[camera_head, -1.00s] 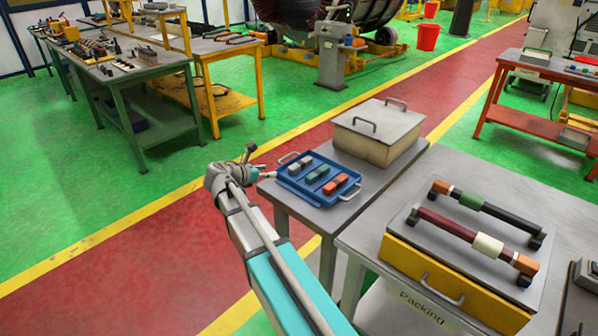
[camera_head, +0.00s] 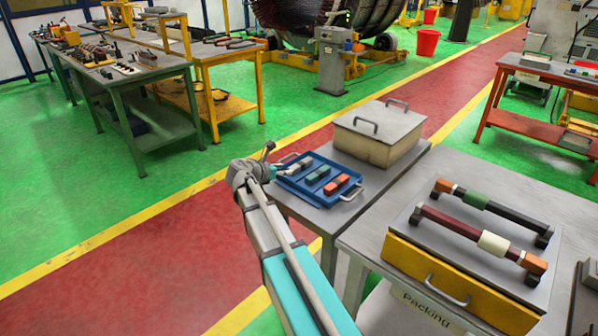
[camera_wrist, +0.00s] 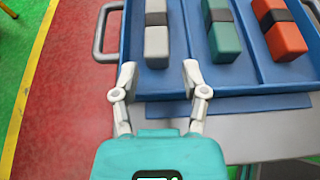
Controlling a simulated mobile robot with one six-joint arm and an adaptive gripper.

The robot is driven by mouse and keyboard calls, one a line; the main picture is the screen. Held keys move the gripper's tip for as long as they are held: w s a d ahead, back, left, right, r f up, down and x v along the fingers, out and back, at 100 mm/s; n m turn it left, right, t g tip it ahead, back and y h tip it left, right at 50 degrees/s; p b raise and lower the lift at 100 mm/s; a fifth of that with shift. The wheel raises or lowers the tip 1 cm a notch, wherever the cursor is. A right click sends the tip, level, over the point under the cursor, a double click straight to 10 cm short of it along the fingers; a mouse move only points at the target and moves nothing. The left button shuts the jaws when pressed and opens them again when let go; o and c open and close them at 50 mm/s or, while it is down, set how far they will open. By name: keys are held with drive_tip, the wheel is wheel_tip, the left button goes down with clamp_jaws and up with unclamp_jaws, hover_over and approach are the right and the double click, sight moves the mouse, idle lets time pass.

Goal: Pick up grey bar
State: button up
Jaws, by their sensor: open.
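The grey bar (camera_wrist: 156,35) lies in the left compartment of the blue tray (camera_wrist: 262,104), with a dark band around its middle. In the wrist view my gripper (camera_wrist: 159,76) is open and empty, its two fingers spread at the tray's near edge, with the bar's near end just ahead between them. In the head view the grey bar (camera_head: 301,162) lies at the tray's left, and my gripper is at the tray's left side, its fingers too small to make out clearly.
A green bar (camera_wrist: 222,35) and a red bar (camera_wrist: 281,32) lie in the other compartments. A lidded box (camera_head: 378,132) stands behind the tray. A packing table (camera_head: 380,225) with a yellow-fronted case is at the right. Open floor lies to the left.

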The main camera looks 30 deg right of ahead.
sight(293, 168)
drive_tip(key=shift+w+d+f, duration=0.1)
drive_tip(key=shift+d+f, duration=0.05)
drive_tip(key=shift+d, duration=0.25)
drive_tip(key=shift+b+x, duration=1)
drive_tip(key=shift+x, duration=1.6)
clamp_jaws()
